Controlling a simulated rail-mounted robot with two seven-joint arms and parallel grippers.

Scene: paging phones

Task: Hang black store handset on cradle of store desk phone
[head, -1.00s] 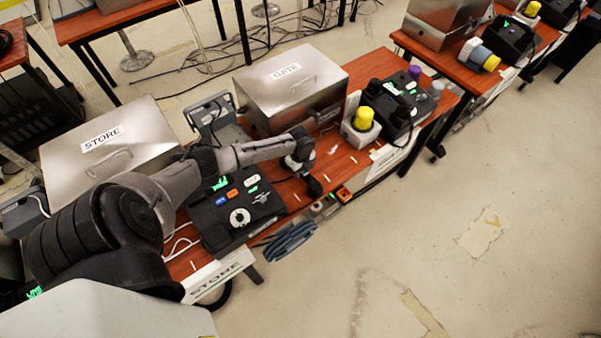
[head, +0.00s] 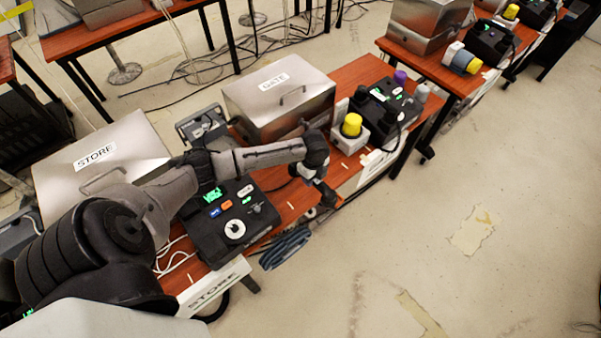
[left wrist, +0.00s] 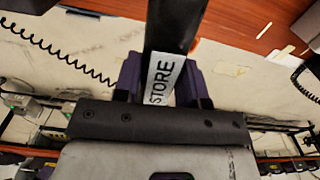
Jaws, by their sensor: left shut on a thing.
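The store desk phone (head: 212,240) is a black unit with a green screen, coloured buttons and a white dial, on the red-brown table behind a STORE sign. My left gripper (left wrist: 162,78) is shut on the black store handset (left wrist: 177,25), whose white STORE label shows between the purple fingers. In the head view my left gripper (head: 322,182) is right of the phone, near the table's front edge; the handset is hard to make out there. My forearm crosses above the back of the phone, so its cradle is not clear. My right gripper is not in view.
A metal STORE box (head: 100,165) stands left of the phone and a metal GATE box (head: 280,105) behind it. A yellow-topped device (head: 351,128) and another black phone stand at the right. A coiled cord (left wrist: 60,50) hangs beside the handset. The floor at right is open.

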